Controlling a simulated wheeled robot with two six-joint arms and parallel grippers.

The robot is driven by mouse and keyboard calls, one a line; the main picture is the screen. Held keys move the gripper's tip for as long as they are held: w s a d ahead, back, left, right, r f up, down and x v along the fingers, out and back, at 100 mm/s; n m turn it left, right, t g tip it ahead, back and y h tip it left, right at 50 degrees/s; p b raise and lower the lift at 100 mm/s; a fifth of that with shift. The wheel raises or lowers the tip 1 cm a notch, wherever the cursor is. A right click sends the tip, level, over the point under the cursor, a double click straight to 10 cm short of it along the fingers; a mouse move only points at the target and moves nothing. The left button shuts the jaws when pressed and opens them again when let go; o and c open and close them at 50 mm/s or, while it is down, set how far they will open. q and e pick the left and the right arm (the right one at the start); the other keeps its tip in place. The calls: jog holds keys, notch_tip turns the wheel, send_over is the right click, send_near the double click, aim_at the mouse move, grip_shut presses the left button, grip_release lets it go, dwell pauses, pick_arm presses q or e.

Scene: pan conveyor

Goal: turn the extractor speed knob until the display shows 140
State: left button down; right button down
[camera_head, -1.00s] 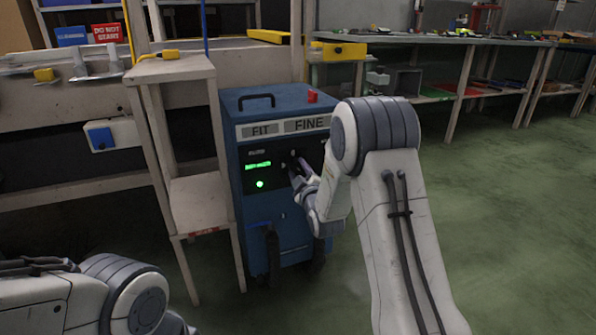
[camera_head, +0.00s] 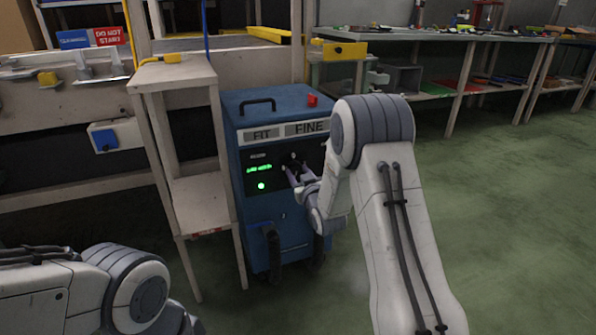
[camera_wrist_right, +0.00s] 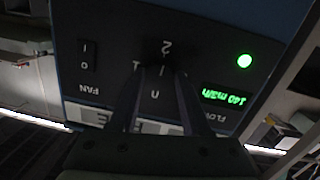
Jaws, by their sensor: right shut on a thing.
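The blue extractor unit (camera_head: 237,160) stands on the floor in the middle of the head view, with a black control panel. Its green display (camera_head: 259,168) is too small to read there. In the right wrist view the display (camera_wrist_right: 224,97) is upside down and appears to read 140. The dark speed knob (camera_wrist_right: 160,72) shows between the fingertips, mostly hidden by them, with marks around it. My right gripper (camera_head: 291,173) is shut on the knob at the panel; its fingers also show in the wrist view (camera_wrist_right: 160,85). My left gripper is out of view; only its arm shows at lower left.
A green lamp (camera_head: 261,186) glows below the display. A fan switch (camera_wrist_right: 88,55) sits beside the knob in the wrist view. A narrow wooden stand (camera_head: 172,73) is close on the unit's left. Workbenches run behind. The green floor at right is clear.

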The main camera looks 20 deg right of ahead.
jog(key=shift+m, duration=0.6)
jog(key=shift+c, duration=1.8)
grip_release()
jog(key=shift+s+r+p, duration=0.1)
jog(key=shift+s+p, duration=0.4)
jog(key=shift+s, duration=0.05)
jog(key=s+p, duration=0.2)
jog(key=s, duration=0.7)
jog(key=shift+s+a+r+p, duration=0.2)
jog(key=shift+r+p, duration=0.1)
jog(key=shift+p, duration=0.1)
